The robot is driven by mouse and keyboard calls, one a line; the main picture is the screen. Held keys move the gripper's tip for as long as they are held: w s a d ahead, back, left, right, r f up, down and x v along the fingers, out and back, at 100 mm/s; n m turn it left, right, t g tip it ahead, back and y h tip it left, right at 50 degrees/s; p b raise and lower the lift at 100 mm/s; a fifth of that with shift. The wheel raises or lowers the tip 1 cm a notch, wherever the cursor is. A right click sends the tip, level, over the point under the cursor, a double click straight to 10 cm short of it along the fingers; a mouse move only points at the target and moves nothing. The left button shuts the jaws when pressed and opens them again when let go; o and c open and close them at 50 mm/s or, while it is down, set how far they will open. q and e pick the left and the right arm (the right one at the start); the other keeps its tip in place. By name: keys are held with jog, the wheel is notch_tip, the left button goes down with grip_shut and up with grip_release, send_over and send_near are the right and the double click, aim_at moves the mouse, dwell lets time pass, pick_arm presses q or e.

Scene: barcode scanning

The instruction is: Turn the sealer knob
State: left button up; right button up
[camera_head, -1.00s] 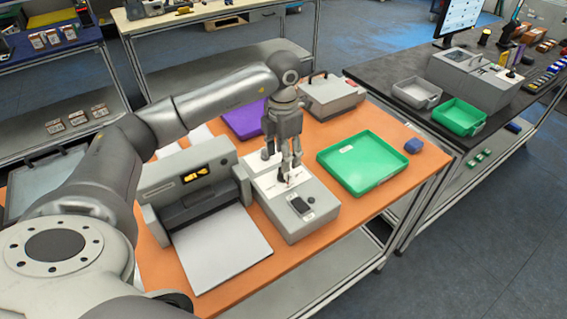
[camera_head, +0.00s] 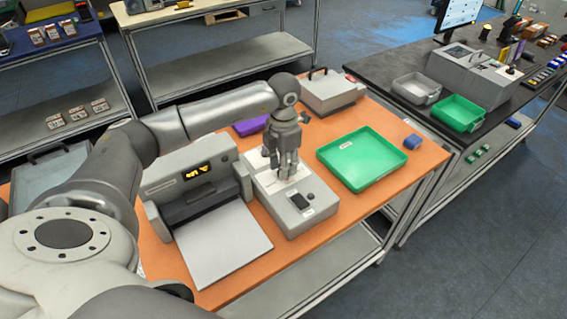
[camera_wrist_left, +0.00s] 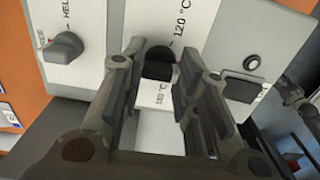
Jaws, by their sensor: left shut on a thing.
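The sealer is a grey box (camera_head: 315,212) on the orange table, with a pale top panel. In the left wrist view a black sealer knob (camera_wrist_left: 158,64) sits on its white panel beside a "120 °C" marking. My left gripper (camera_head: 286,176) points down over the box. In the left wrist view its two fingers (camera_wrist_left: 163,85) stand on either side of this knob, shut on it. The fingers hide part of the knob and its lower labels. A second, dark grey knob (camera_wrist_left: 66,47) shows left of the fingers. My right gripper is not in view.
A grey machine with a lit display (camera_head: 196,172) stands close left of the sealer. A green tray (camera_head: 375,175) lies right of it, with a small blue item (camera_head: 413,142) beyond. A purple bin (camera_head: 249,127) and a grey handled case (camera_head: 328,92) are behind.

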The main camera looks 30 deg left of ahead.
pick_arm(q)
jog(key=shift+n, duration=0.5)
jog(key=shift+c, duration=0.3)
jog(key=shift+n+b, duration=0.65)
jog(key=shift+n, duration=0.35)
jog(key=n+b, duration=0.1)
jog(key=n, duration=0.2)
jog(key=shift+n, duration=0.3)
jog(key=n+b, duration=0.1)
jog(key=n, duration=0.3)
jog(key=shift+r+n, duration=0.1)
jog(key=shift+n, duration=1.6)
jog(key=shift+a, duration=0.1)
jog(key=o, duration=1)
